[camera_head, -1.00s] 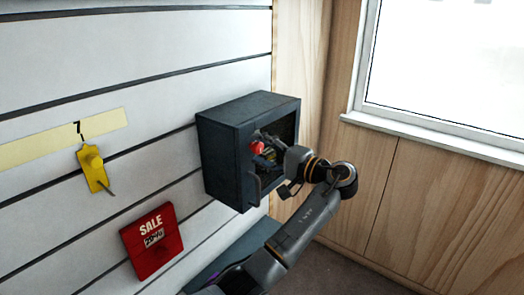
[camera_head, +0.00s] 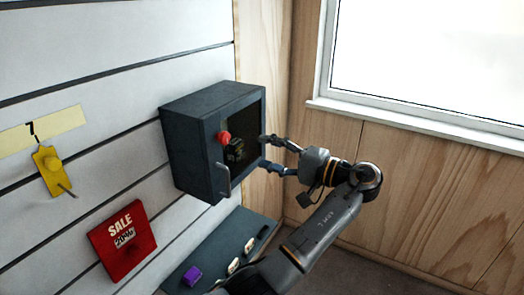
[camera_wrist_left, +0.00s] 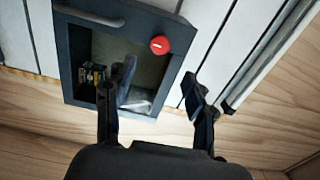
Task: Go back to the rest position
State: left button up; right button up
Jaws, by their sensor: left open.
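My left gripper (camera_head: 264,151) is open and empty, its fingers spread just right of the open front of a dark grey wall cabinet (camera_head: 185,150). In the left wrist view the open fingers (camera_wrist_left: 150,84) stand in front of the cabinet (camera_wrist_left: 68,62). A black and yellow item (camera_head: 236,152) sits inside the cabinet, apart from the fingers; it also shows in the left wrist view (camera_wrist_left: 93,76). My right gripper is not in view.
The cabinet has a red knob (camera_head: 223,138) and a grey handle (camera_head: 222,180) on its front. Below it is a dark shelf (camera_head: 215,250) with a purple item (camera_head: 192,275) and several small pieces. A red sale sign (camera_head: 122,240) and yellow device (camera_head: 52,170) hang left. A window is right.

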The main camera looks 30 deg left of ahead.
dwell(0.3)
pick_arm(q)
jog(key=w+a+f+m+t+h, duration=0.15)
jog(key=f+m, duration=0.25)
jog(key=f, duration=0.8)
jog(key=w+f+m+t+h, duration=0.3)
jog(key=f, duration=0.9)
jog(key=s+d+f+m+g+h, duration=0.1)
jog(key=s+f+h, duration=0.2)
jog(key=s+f, duration=0.55)
jog(key=s+f+h, duration=0.2)
jog(key=s+f, duration=0.1)
jog(key=f, duration=1.1)
jog(key=s+d+f+m+g+h, duration=0.1)
jog(key=s+f+h, duration=0.3)
jog(key=f, duration=0.7)
jog(key=s+f+n+g+h, duration=0.1)
jog(key=s+f, duration=0.5)
jog(key=s, duration=0.7)
jog(key=s+f+n+h, duration=0.2)
jog(key=s+f+n, duration=0.2)
jog(key=s, duration=1)
jog(key=s+d+f+n+g+h, duration=0.1)
jog(key=s+f+n, duration=0.1)
jog(key=s+f, duration=0.5)
jog(key=s, duration=0.6)
jog(key=shift+s+f+g, duration=0.2)
jog(key=shift+f+g, duration=0.15)
